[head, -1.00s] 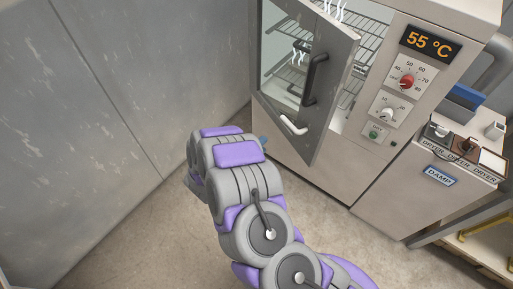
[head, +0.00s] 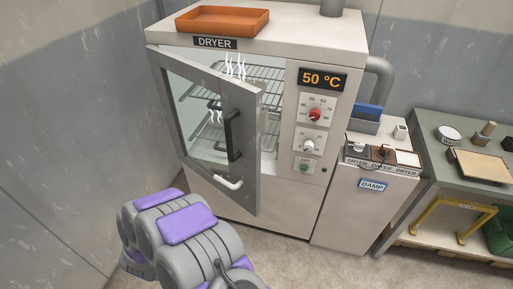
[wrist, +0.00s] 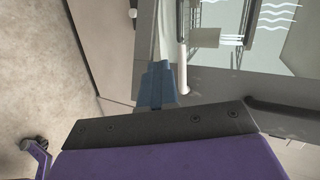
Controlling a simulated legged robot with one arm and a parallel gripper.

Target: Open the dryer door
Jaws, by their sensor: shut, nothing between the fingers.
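The dryer (head: 285,215) stands ahead with its door (head: 245,195) partly open. The door appears hinged at its left, with its right edge swung out from the body. It has a glass window, a black bar handle (head: 232,135) and a white lever (head: 228,182) below it. My gripper is hidden behind my arm in the head view. In the wrist view my gripper's blue fingers (wrist: 158,86) are shut and empty. They appear close beside the white lever (wrist: 184,78); I cannot tell whether they touch.
Wire shelves (head: 262,72) and white steam wisps show inside the dryer. An orange tray (head: 222,19) lies on top. The display (head: 318,79) reads 50 °C. A cabinet labelled DAMP (head: 350,215) and a workbench (head: 450,175) stand right. A grey wall (head: 60,130) bounds the left.

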